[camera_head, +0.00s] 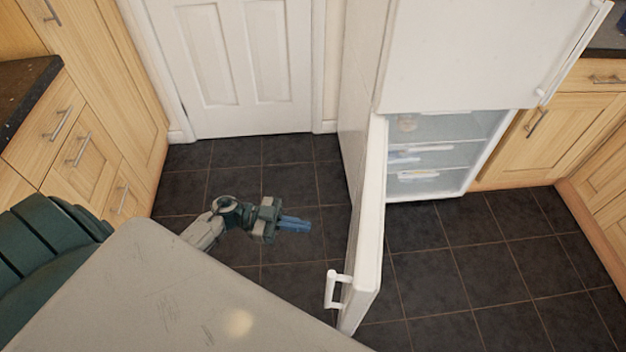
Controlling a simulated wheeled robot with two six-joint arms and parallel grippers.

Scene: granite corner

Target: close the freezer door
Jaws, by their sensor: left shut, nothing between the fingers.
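The freezer door (369,232) is the white lower door of the fridge-freezer. It stands wide open, swung out toward me, with a white handle (338,290) low on its left-facing side. The open freezer compartment (441,150) shows shelves with a few packages. My left gripper (309,226) is shut and empty, with blue fingers pointing right. In the picture it is left of the door, apart from it, on the handle side. My right gripper is not in view.
The upper fridge door (470,50) is shut. Wooden cabinets (75,140) stand at the left, and more cabinets (560,135) at the right. A white panelled door (240,65) is at the back. Dark tiled floor (470,260) is clear right of the freezer door.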

